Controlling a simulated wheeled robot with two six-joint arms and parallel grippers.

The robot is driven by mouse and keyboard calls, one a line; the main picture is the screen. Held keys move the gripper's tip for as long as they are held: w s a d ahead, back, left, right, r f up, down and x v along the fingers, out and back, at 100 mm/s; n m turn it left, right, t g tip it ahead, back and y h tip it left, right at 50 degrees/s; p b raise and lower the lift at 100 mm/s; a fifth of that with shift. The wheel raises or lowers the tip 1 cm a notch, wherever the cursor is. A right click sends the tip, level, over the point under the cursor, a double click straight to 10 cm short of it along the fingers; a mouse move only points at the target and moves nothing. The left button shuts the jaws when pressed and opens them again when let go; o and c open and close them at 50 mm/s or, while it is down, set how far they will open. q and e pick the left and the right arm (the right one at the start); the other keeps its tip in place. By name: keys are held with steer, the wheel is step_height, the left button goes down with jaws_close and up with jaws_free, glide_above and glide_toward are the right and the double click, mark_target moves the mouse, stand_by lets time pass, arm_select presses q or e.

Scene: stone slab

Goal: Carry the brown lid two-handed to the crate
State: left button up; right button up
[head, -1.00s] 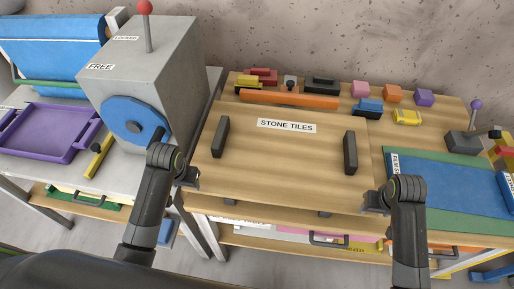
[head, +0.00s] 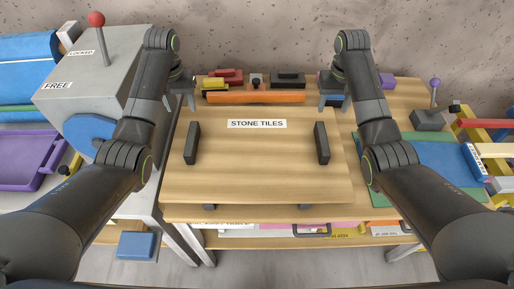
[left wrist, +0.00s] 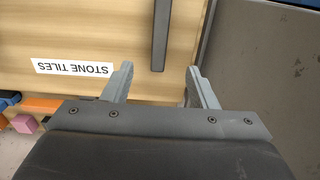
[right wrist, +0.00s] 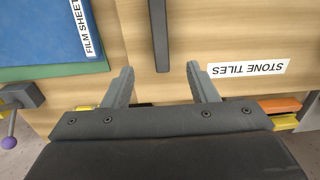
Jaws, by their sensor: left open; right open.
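The brown lid (head: 260,168) is a flat wooden board with a "STONE TILES" label and a dark bar handle on each side. It lies flat on the workbench. My left gripper (head: 181,97) is open and empty beyond the left handle (head: 192,143), near the far left corner. My right gripper (head: 333,101) is open and empty beyond the right handle (head: 321,143), near the far right corner. In the left wrist view one handle (left wrist: 162,35) lies ahead of the open fingers; the right wrist view shows the other handle (right wrist: 159,35) likewise. I cannot make out a crate.
An orange bar (head: 255,97) and several small coloured blocks line the far edge. A grey machine with a blue wheel (head: 90,137) and a purple tray (head: 25,160) stand left. A blue film sheet on a green mat (head: 440,160) and a small lever box (head: 430,120) lie right.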

mark_target(191, 137)
arm_select(q)
step_height(191, 137, down, 18)
steer(key=shift+r, duration=0.25)
arm_select(e)
step_height(191, 137, down, 18)
steer(key=shift+r, duration=0.25)
arm_select(q)
jaws_close()
arm_select(e)
jaws_close()
stand_by(0.6)
arm_select(q)
steer(key=shift+w+r, duration=0.15)
steer(key=shift+r, duration=0.05)
arm_select(e)
steer(key=shift+w+r, duration=0.15)
steer(key=shift+r, duration=0.05)
